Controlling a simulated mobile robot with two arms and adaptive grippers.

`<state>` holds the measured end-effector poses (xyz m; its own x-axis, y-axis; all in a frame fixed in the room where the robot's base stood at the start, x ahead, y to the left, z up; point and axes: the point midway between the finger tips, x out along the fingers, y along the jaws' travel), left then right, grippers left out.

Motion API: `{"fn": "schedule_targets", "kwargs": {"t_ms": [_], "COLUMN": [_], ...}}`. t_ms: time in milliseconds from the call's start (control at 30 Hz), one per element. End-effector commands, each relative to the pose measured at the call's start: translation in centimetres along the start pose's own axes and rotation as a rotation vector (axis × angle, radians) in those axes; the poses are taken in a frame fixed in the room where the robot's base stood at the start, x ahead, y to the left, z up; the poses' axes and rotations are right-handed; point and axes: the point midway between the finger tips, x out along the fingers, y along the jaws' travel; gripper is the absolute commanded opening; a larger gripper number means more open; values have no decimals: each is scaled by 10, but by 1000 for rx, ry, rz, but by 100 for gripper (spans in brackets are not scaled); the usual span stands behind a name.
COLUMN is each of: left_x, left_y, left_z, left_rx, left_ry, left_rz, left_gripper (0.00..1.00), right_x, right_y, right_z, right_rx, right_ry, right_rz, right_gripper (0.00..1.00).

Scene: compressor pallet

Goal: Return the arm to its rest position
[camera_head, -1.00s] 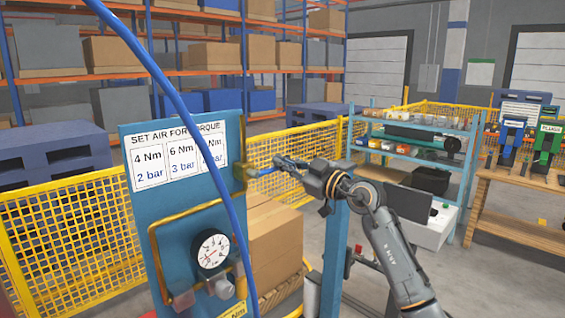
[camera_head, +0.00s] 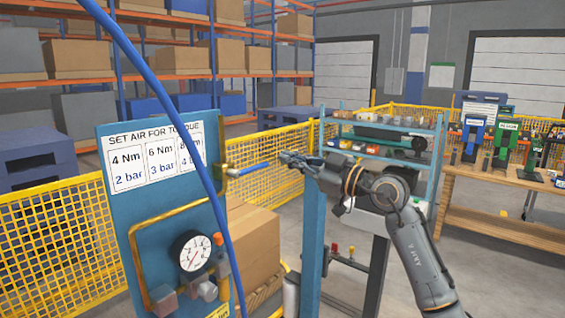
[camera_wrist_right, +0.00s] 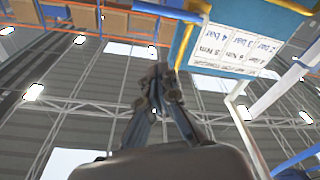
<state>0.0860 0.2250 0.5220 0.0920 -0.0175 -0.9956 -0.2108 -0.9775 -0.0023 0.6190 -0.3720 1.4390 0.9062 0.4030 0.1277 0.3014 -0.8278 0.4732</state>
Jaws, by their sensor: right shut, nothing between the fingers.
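My right gripper (camera_head: 287,158) is shut and empty in the head view. It points left toward the blue torque panel (camera_head: 120,205) and is clear of it. A short blue piece with a brass end (camera_head: 250,169) sticks out from the panel's right edge, with a gap between its tip and my fingers. In the right wrist view my closed fingers (camera_wrist_right: 158,75) point up toward the ceiling, and the panel's label (camera_wrist_right: 237,47) shows at upper right. My left gripper is not in view.
A blue hose (camera_head: 170,100) crosses in front of the panel, which carries a pressure gauge (camera_head: 193,251). A cardboard box (camera_head: 252,243) stands behind it. A blue post (camera_head: 312,250) is below my right wrist. A shelf rack (camera_head: 432,165) and wooden workbench (camera_head: 500,225) are at right.

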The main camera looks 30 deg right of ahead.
Motion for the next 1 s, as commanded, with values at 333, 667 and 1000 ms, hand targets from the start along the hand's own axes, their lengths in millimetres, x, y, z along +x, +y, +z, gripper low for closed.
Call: {"fn": "schedule_targets", "kwargs": {"t_ms": [333, 667, 1000], "left_x": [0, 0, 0], "left_y": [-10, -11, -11], "left_z": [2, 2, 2], "left_rx": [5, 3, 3], "left_ry": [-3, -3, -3], "left_rz": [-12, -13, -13], "left_gripper": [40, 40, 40], "right_x": [-1, 3, -24], "right_y": [0, -17, -91], "right_z": [0, -3, 10], "right_rx": [0, -11, 107], "right_ry": [0, 63, 385], "right_rz": [1, -6, 331], "right_gripper": [0, 0, 0]}}
